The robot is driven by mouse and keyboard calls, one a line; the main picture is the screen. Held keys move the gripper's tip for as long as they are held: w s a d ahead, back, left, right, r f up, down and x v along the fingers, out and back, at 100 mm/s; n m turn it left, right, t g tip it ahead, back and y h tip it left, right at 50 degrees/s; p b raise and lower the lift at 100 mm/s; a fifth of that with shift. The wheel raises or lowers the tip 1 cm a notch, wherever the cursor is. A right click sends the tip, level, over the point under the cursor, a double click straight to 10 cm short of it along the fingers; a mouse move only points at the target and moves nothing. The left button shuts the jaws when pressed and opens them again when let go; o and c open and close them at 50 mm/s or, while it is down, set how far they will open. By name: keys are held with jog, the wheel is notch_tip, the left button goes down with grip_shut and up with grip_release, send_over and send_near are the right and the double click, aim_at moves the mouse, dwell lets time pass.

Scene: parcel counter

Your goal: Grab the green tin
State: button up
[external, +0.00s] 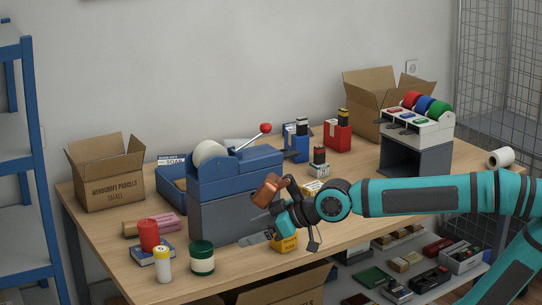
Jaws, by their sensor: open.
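The green tin (202,263) stands upright near the front edge of the wooden table. The tin is not covered by my arm.
A yellow-and-white bottle (162,265) and a red cylinder (149,235) stand left of the tin. A blue-grey machine (230,190) with a red-knobbed lever is behind. A yellow box (284,242) sits beside my gripper. An open carton (106,178) is at the table's left.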

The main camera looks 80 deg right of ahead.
aim_at(196, 253)
jog(key=shift+f+x, duration=0.15)
jog(key=shift+x, duration=4.35)
jog(key=shift+f+x, duration=0.15)
jog(key=shift+x, duration=4.3)
jog(key=shift+s+d, duration=0.1)
jog(key=shift+s, duration=0.1)
jog(key=c, duration=1.1)
jog(key=shift+r, duration=0.15)
